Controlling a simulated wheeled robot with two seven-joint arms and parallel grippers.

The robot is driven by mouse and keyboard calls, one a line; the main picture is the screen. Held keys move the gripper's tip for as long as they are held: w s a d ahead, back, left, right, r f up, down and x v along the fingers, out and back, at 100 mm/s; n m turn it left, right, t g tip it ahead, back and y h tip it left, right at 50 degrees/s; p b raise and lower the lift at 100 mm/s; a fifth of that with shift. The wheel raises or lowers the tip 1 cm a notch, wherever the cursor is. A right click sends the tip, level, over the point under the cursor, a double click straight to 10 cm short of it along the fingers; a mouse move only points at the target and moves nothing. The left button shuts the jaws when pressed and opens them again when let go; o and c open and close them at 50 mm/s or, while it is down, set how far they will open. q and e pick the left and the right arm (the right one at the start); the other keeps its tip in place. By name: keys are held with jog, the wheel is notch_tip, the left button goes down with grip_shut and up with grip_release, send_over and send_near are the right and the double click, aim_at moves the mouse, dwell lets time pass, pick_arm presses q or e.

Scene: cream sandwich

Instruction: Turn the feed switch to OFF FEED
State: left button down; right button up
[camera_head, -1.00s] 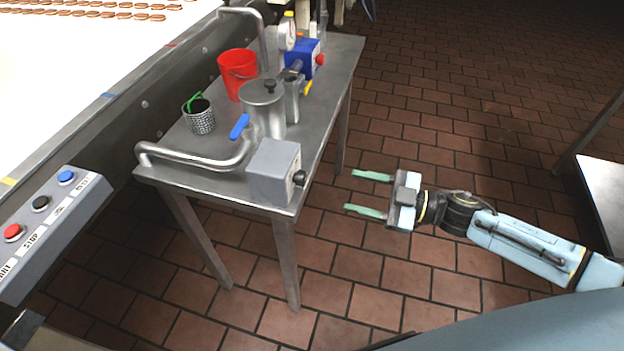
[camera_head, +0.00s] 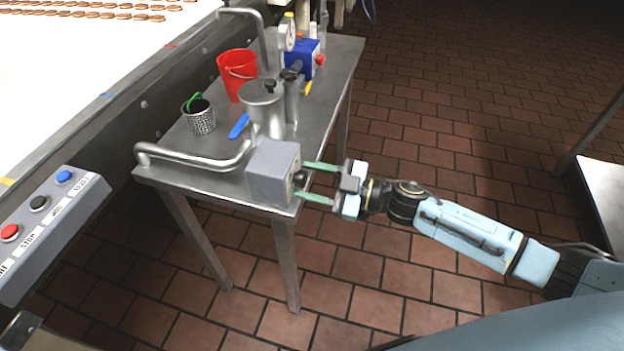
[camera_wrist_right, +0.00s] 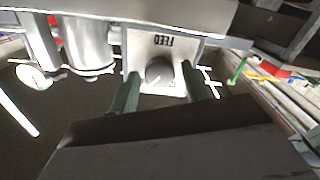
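The feed switch is a grey box (camera_head: 273,172) at the near right corner of the steel table, with a dark round knob (camera_head: 299,179) on its right face. In the right wrist view the box's face reads FEED upside down (camera_wrist_right: 162,40), and the knob (camera_wrist_right: 158,71) sits between my fingers. My right gripper (camera_head: 303,178) is open, its green fingertips reaching to either side of the knob; a gap shows on both sides in the right wrist view. I cannot read the knob's setting. My left gripper is not in view.
On the steel table (camera_head: 325,120) stand a red bucket (camera_head: 238,75), a perforated metal cup (camera_head: 201,118), a steel pot (camera_head: 262,105), a blue-handled pipe (camera_head: 205,163) and a blue unit (camera_head: 300,55). A button panel (camera_head: 50,235) is at the left. Open tiled floor lies to the right.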

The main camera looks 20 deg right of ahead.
jog(key=c, duration=0.8)
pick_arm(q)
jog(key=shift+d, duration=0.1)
pick_arm(e)
jog(key=shift+n, duration=0.4)
jog(key=n, duration=0.9)
jog(key=shift+f, duration=0.1)
jog(key=shift+n+b, duration=0.3)
jog(key=shift+n, duration=0.3)
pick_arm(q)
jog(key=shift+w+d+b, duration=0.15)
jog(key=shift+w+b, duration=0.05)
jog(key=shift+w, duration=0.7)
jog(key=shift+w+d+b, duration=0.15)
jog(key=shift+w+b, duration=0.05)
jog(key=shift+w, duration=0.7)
pick_arm(e)
jog(key=shift+n, duration=1.5)
